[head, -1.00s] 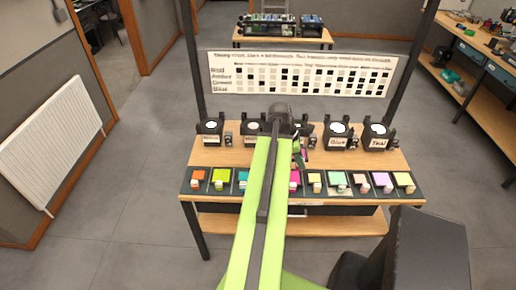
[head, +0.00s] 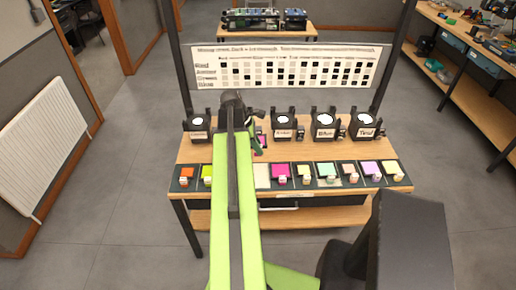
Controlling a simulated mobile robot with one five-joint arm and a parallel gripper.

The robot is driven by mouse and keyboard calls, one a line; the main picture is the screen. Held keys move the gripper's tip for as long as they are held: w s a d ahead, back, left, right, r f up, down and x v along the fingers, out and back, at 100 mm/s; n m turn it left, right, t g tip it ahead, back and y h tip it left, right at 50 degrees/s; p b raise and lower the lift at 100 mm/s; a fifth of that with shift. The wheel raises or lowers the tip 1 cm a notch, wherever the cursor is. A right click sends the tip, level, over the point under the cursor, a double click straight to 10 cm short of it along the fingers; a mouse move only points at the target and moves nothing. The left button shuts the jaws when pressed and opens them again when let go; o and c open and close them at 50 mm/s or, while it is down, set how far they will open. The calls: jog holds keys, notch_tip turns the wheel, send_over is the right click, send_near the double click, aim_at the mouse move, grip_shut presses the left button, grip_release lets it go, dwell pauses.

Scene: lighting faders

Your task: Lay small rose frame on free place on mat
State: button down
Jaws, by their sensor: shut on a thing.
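My gripper (head: 258,146) is beyond the far end of my green arm, above the table's back half, and largely hidden by the arm. It is shut on a small pink piece, which looks like the small rose frame (head: 261,139); only a sliver shows. The dark mat (head: 403,183) runs along the table's front edge with a row of coloured squares. My arm hides the part of the mat left of that place.
Black lamp boxes with labels, such as the one at the right end (head: 366,125), stand along the table's back. A chart board (head: 290,68) rises behind them between dark posts. An orange square (head: 187,173) and a lime square (head: 207,173) lie at the mat's left.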

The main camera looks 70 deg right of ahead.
notch_tip(320, 180, down, 17)
jog(key=b, duration=1.7)
jog(key=shift+f, duration=0.1)
jog(key=shift+w, duration=0.1)
jog(key=shift+f+b, duration=1.35)
jog(key=c, duration=1.2)
grip_release()
jog(key=shift+o, duration=0.2)
jog(key=shift+r, duration=0.1)
jog(key=p+v, duration=1.6)
jog(key=v, duration=0.1)
jog(key=shift+r, duration=0.2)
jog(key=shift+a, duration=0.1)
